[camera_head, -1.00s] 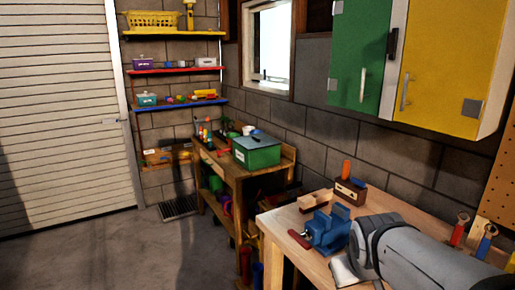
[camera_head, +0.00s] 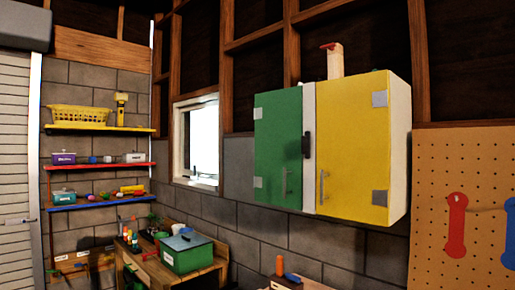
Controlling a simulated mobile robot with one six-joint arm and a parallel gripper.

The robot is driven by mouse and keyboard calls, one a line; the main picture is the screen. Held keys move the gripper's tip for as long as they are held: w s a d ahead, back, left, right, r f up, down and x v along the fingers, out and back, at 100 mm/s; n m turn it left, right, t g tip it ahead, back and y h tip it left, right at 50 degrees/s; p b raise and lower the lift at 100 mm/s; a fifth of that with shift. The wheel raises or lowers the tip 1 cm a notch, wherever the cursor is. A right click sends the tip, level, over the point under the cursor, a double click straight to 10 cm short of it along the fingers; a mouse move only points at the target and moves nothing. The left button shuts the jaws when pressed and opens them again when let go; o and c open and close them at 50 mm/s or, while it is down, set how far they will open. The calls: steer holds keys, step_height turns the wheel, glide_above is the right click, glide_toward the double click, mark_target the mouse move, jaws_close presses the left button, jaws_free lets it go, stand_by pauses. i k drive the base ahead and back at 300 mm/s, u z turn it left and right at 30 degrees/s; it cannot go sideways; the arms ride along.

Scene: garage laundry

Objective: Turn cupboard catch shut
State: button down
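The wall cupboard (camera_head: 399,150) hangs on the block wall right of the window. It has a green door (camera_head: 277,140) on the left and a yellow door (camera_head: 350,140) on the right, each with a slim upright metal handle. A pale strip (camera_head: 309,105) shows between the doors. A small dark catch (camera_head: 306,145) stands roughly upright at this strip, beside the green door's edge. Both doors look about flush; I cannot tell whether the catch holds either one. My gripper is not in view.
A pale block with a red top (camera_head: 334,60) stands on the cupboard. A pegboard (camera_head: 425,205) with red and blue tools is at the right. Below are a green box (camera_head: 187,254) on a bench and an orange-handled item (camera_head: 280,266). Shelves (camera_head: 95,131) stand at the left.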

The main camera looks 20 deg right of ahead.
mark_target(305, 138)
steer(key=u, duration=0.15)
steer(key=k, duration=0.5)
steer(key=z, duration=1.8)
steer(key=k, duration=1.05)
steer(key=u, duration=1.05)
steer(key=i, duration=1.65)
steer(key=u, duration=0.15)
